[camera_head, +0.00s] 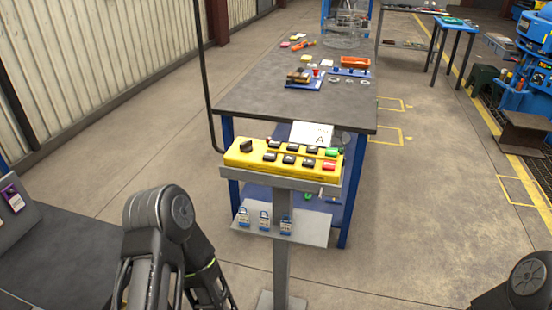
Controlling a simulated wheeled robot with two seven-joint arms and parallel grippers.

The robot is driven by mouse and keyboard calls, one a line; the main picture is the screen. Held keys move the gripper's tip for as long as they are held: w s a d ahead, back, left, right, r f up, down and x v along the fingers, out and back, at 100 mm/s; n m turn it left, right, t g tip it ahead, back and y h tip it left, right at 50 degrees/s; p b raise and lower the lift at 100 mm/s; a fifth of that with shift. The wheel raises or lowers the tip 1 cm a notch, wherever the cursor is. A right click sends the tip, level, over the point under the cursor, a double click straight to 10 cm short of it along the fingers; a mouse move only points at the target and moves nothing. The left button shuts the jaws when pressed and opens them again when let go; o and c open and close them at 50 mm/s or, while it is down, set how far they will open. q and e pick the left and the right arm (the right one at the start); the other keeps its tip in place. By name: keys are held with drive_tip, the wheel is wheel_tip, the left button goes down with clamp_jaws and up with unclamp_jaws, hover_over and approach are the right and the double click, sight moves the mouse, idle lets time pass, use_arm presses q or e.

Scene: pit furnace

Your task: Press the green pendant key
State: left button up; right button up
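The yellow pendant (240,158) lies on a grey stand in the middle of the view. It carries several black keys, a black knob at its left end, a green key (331,153) at its upper right end and a red key (329,166) just below the green one. Nothing touches the green key. My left arm rises at the lower left, apart from the pendant, and its gripper does not show. Only a rounded part of my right arm shows at the lower right corner; its gripper is out of view.
A black cable runs down to the pendant's left end. A grey shelf (305,230) with several padlocks juts from the stand below. Behind stands a blue-legged workbench (255,98) with parts on it. A dark surface (60,265) lies at the lower left.

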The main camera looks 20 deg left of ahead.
use_arm(q)
drive_tip(key=shift+c, duration=0.2)
clamp_jaws()
idle(1.4)
